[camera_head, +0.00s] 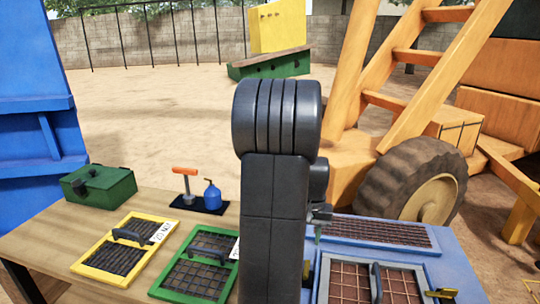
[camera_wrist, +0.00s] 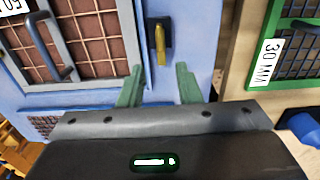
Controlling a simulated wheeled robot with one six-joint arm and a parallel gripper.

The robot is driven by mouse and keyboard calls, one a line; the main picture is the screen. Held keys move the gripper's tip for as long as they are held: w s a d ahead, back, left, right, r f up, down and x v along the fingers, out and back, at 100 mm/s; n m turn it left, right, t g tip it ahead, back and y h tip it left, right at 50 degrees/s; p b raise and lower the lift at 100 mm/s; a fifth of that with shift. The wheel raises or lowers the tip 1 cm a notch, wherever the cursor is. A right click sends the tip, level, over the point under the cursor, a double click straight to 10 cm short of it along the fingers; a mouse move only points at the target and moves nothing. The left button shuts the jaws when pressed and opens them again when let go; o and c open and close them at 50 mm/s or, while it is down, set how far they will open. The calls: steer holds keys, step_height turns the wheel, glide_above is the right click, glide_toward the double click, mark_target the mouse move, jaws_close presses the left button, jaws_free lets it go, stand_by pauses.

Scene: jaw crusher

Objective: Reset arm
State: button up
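My gripper (camera_wrist: 161,86) shows two green fingers standing apart with nothing between them in the wrist view. It is over the blue machine housing (camera_wrist: 215,20), with a yellow-handled latch (camera_wrist: 160,42) just beyond the fingers. In the head view my dark arm stands upright in the middle and hides most of the gripper. A grey-framed screen with a dark handle (camera_wrist: 85,42) sits in the blue housing; its screen also shows in the head view (camera_head: 350,283).
The wooden table (camera_head: 50,228) holds a yellow-framed screen (camera_head: 110,260), a green-framed screen (camera_head: 200,278), a green toolbox (camera_head: 98,187), an orange-handled tool (camera_head: 186,172) and a blue oil can (camera_head: 212,195). An orange wheeled machine (camera_head: 360,165) stands behind right. Open sandy ground lies behind the table.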

step_height(320, 180, down, 13)
steer(key=shift+f, duration=0.1)
steer(key=shift+r+m, duration=0.2)
steer(key=shift+m, duration=0.1)
stand_by(0.4)
